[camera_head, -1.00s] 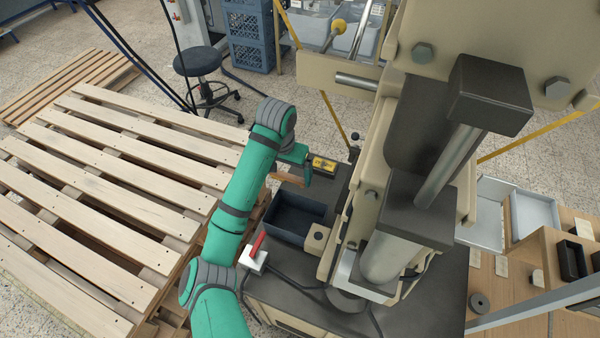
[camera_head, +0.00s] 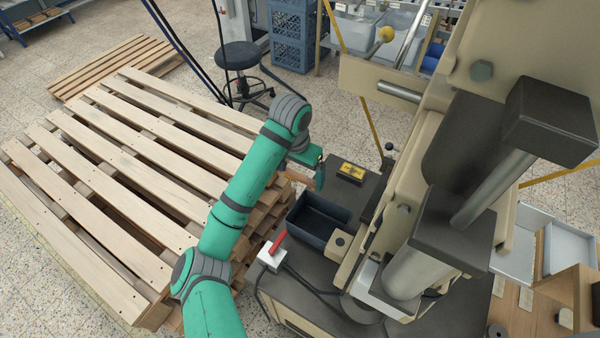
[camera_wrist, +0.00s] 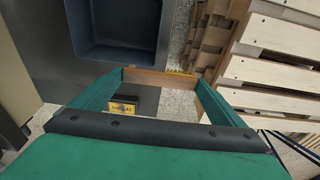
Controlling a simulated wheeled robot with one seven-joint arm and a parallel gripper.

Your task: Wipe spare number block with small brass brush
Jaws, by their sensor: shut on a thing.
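My gripper (camera_head: 314,172) is shut on the small brush, whose wooden body (camera_wrist: 158,78) spans between the two green fingers in the wrist view. A strip of yellowish bristles (camera_wrist: 181,71) shows at its far edge. The brush's brown wood also shows left of my gripper in the head view (camera_head: 298,177). The number block (camera_head: 350,171), dark with a yellow face and black marks, lies on the dark bench top to the right of my gripper, apart from it. In the wrist view the block (camera_wrist: 123,107) shows below the brush, partly near the left finger.
An open dark bin (camera_head: 318,221) stands on the bench beside my gripper. A white box with a red switch (camera_head: 276,250) sits in front. The large press (camera_head: 450,190) rises at the right. Wooden pallets (camera_head: 120,180) are stacked at the left.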

